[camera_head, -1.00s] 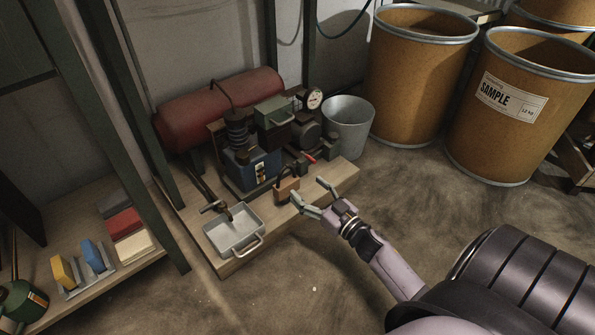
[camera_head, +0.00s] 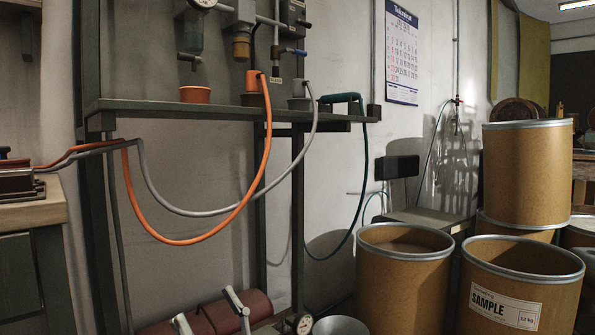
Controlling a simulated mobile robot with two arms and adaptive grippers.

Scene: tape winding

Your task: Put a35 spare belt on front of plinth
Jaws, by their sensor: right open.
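My right gripper (camera_head: 210,313) shows at the bottom edge, with its two fingertips apart and nothing visible between them. It is in front of the red tank (camera_head: 254,309) of the compressor. The plinth under the compressor is below the picture and out of view. I cannot make out a spare belt in this view. My left gripper is not in view.
A dark shelf (camera_head: 180,112) on a frame crosses above, with orange (camera_head: 215,236), grey and dark hoses hanging from it. Brown drums (camera_head: 405,285) stand at the right. A pressure gauge (camera_head: 303,323) and a metal bucket (camera_head: 340,326) show at the bottom edge.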

